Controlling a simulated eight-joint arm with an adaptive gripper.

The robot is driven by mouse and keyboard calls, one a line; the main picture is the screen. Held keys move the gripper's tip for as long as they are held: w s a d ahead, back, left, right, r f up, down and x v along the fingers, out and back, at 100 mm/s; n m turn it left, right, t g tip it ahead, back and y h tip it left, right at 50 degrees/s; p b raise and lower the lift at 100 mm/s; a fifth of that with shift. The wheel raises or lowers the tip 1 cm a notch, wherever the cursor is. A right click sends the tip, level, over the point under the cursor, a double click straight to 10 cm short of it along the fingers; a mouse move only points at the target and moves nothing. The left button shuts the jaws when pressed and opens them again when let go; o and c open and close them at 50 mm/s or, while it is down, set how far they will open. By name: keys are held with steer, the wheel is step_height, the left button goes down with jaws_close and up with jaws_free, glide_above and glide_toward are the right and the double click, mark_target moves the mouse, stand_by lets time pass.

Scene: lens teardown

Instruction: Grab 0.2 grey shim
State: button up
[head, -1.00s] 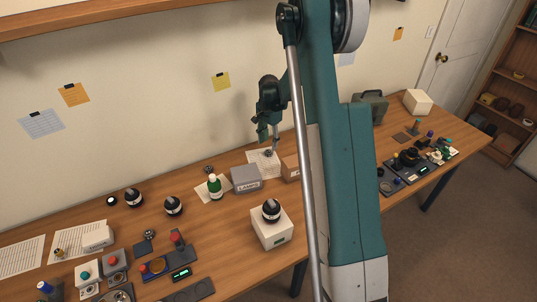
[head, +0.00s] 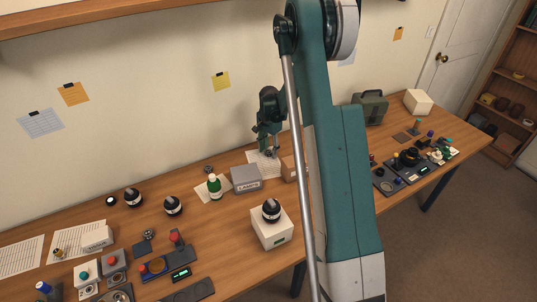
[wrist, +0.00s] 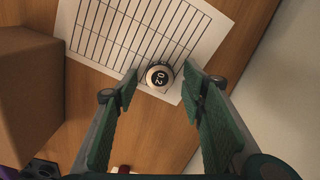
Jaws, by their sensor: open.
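The 0.2 shim (wrist: 160,77) shows in the wrist view as a small round piece with a dark centre marked "0.2" and a pale rim. It lies on a lined white sheet (wrist: 120,32) near the sheet's corner. My gripper (wrist: 163,80) is open, with its green fingers on either side of the shim in the picture and nothing between them touching it. In the head view my gripper (head: 268,152) is low over the sheet (head: 262,170) at the back of the table; the shim is hard to make out there.
A brown box (wrist: 28,90) stands left of the fingers in the wrist view. In the head view, a grey box marked "LAMPS" (head: 246,179) and a green bottle (head: 214,188) stand to the left. The wall is close behind.

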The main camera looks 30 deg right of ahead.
mark_target(269, 151)
stand_by(0.5)
steer(key=c, duration=1)
steer(key=shift+r, duration=0.1)
steer(key=shift+c, duration=0.2)
step_height(269, 151, up, 10)
steer(key=shift+p, duration=0.4)
